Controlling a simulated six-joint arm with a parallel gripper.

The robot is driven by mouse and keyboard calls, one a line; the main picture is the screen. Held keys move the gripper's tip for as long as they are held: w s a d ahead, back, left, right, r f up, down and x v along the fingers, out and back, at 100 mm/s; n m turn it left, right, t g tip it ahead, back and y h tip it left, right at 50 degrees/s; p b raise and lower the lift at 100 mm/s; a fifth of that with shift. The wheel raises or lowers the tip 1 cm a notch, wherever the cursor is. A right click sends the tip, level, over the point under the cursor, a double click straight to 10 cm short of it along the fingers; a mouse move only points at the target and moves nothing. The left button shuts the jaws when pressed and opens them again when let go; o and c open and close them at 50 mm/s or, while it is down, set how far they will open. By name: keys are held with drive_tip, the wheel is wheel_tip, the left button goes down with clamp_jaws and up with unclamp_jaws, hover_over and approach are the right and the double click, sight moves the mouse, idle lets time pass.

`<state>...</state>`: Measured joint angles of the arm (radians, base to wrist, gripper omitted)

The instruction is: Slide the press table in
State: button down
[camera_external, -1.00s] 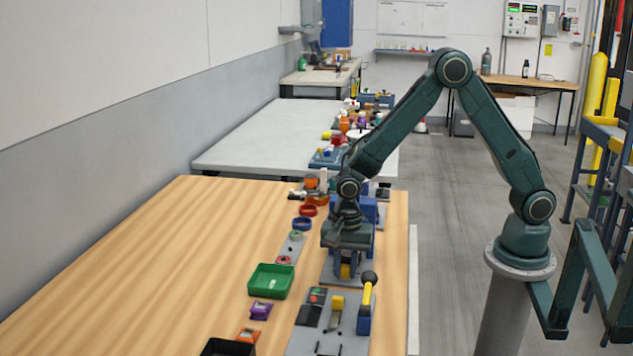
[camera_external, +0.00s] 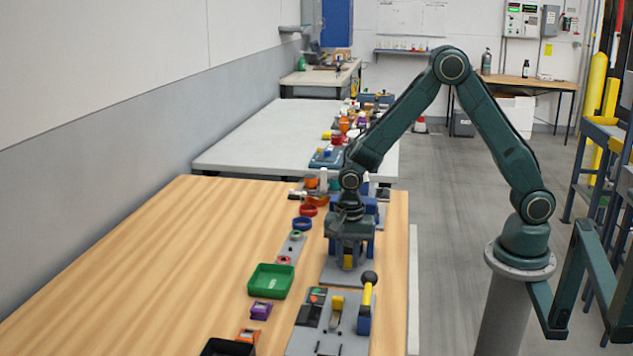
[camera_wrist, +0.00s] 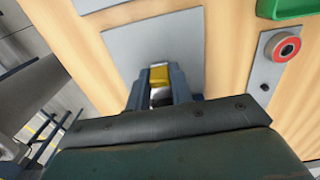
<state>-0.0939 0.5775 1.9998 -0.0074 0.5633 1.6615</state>
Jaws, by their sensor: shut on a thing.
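The press (camera_external: 367,243) is a blue frame on a grey base plate (camera_external: 338,274), near the right edge of the wooden bench. My gripper (camera_external: 348,261) is down at the press, over the plate. It is shut on a small yellow part, apparently the press table's grip. In the wrist view the yellow part (camera_wrist: 159,76) sits between the two dark fingers of my gripper (camera_wrist: 160,90), with the grey plate (camera_wrist: 135,38) beyond it. My gripper and wrist hide most of the press and of the sliding table.
A lever fixture (camera_external: 366,310) with a black knob stands on a grey panel close in front. A green tray (camera_external: 270,281), a purple item (camera_external: 261,310) and coloured rings (camera_external: 302,223) lie to the left. The wooden bench's left side (camera_external: 150,270) is clear.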

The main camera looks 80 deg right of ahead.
drive_tip(key=c, duration=1.2)
unclamp_jaws()
drive_tip(key=shift+d, duration=0.2)
drive_tip(key=shift+c, duration=0.2)
drive_tip(key=shift+r, duration=0.1)
wheel_tip(320, 180, up, 14)
drive_tip(key=s+d+r+n+t, duration=0.2)
drive_tip(key=s+r+n+t, duration=0.1)
drive_tip(key=s+r+n, duration=0.75)
drive_tip(key=s+d+n+t, duration=0.1)
drive_tip(key=s+n+t, duration=0.1)
drive_tip(key=s+n, duration=0.5)
drive_tip(key=s, duration=0.6)
drive_tip(key=shift+d+f+t, duration=0.25)
drive_tip(key=shift+d+t, duration=0.05)
drive_tip(key=shift+d, duration=0.05)
